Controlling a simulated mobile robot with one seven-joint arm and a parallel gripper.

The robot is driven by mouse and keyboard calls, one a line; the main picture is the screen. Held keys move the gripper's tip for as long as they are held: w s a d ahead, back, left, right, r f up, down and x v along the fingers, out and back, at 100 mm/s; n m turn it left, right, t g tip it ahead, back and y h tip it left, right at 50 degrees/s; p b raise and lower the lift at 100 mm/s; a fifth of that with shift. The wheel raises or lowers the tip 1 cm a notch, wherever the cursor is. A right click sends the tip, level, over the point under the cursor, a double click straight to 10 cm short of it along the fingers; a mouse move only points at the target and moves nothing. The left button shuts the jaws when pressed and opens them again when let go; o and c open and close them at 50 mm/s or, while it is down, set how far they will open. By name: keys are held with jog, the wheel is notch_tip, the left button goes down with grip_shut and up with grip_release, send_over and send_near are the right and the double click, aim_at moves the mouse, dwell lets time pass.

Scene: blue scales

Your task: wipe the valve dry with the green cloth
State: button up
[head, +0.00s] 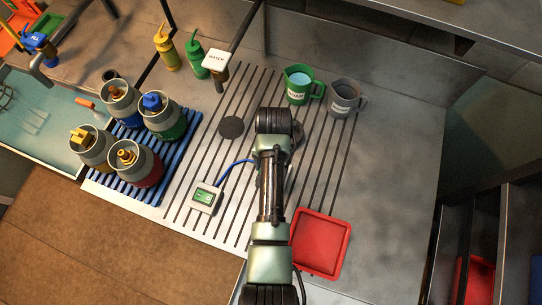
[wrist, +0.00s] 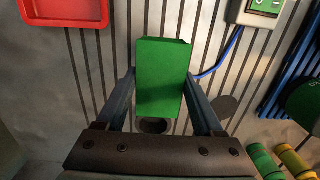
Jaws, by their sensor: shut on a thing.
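My gripper (wrist: 160,82) is shut on a green block-shaped thing, which I take to be the folded green cloth (wrist: 162,80); a finger is on each side of it. In the head view my arm hides the fingers and the cloth, above the slatted metal top. Several grey-topped canisters with valves stand to the left of my arm. Their valves are blue (head: 152,102), yellow (head: 80,137) and brown (head: 126,156), with another brown one (head: 117,93) at the back. I cannot tell which valve is meant, or whether any is wet. The cloth is apart from these valves.
The canisters stand on a blue ribbed mat (head: 183,160). A scale display (head: 204,197) with a blue cable and a dark round plate (head: 231,127) lie between them and my arm. A red tray (head: 320,243), green jug (head: 298,84), grey jug (head: 345,98) and squeeze bottles (head: 166,47) stand around.

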jog(key=shift+f+b, duration=0.4)
jog(key=shift+f, duration=0.25)
jog(key=shift+r, duration=0.1)
dwell(0.3)
jog(key=shift+s+a+r+p, duration=0.15)
jog(key=shift+s+a+p, duration=0.1)
jog(key=shift+s+p, duration=0.65)
jog(key=shift+w, duration=0.1)
jog(key=shift+w, duration=0.1)
